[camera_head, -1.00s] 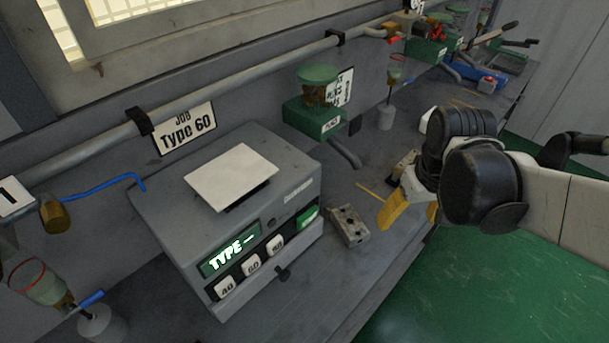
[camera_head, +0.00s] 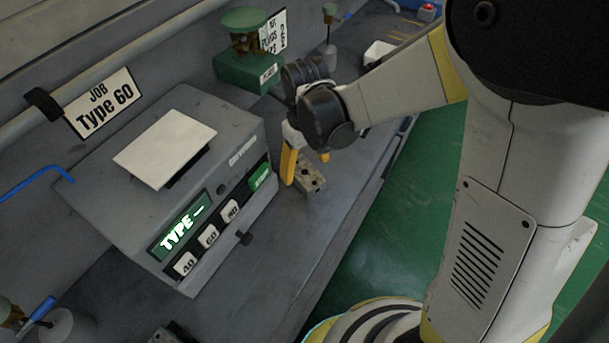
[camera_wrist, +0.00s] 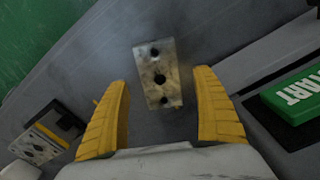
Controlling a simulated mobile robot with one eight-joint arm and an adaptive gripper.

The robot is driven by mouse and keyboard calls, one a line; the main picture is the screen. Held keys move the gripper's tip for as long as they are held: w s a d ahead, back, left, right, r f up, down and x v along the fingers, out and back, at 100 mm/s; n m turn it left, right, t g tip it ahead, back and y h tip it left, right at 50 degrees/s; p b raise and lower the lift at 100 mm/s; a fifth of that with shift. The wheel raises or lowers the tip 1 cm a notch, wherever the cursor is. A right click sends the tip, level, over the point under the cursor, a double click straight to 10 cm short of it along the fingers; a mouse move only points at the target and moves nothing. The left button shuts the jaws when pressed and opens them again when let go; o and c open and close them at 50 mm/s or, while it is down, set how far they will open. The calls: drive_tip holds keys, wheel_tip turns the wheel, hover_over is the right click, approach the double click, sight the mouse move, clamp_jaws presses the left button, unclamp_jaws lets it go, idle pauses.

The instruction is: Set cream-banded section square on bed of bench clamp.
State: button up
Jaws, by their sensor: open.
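A worn grey metal block with dark holes in its face (camera_wrist: 157,75) lies on the bench, ahead of and between my yellow fingers in the wrist view. It also shows in the head view (camera_head: 312,178), just right of the carousel-like box. I cannot make out a cream band on it. My gripper (camera_head: 306,170) is open and empty above this block, fingers pointing down. A second block with a pale face and dark holes (camera_wrist: 38,144) lies at the lower left in the wrist view, beside a dark part. I cannot clearly identify the bench clamp.
The grey machine (camera_head: 190,160) with TYPE display, number buttons and green START button (camera_wrist: 295,97) stands close beside the gripper. A green-based stand (camera_head: 245,70) is behind. A dark object (camera_head: 172,333) is cut off at the bottom edge. The front bench strip is mostly clear.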

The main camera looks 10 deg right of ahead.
sight(305, 171)
wheel_tip(305, 171, down, 3)
drive_tip(key=shift+w+f+b, duration=0.1)
drive_tip(key=shift+b, duration=0.25)
drive_tip(key=c, duration=1.5)
drive_tip(key=shift+r, duration=0.25)
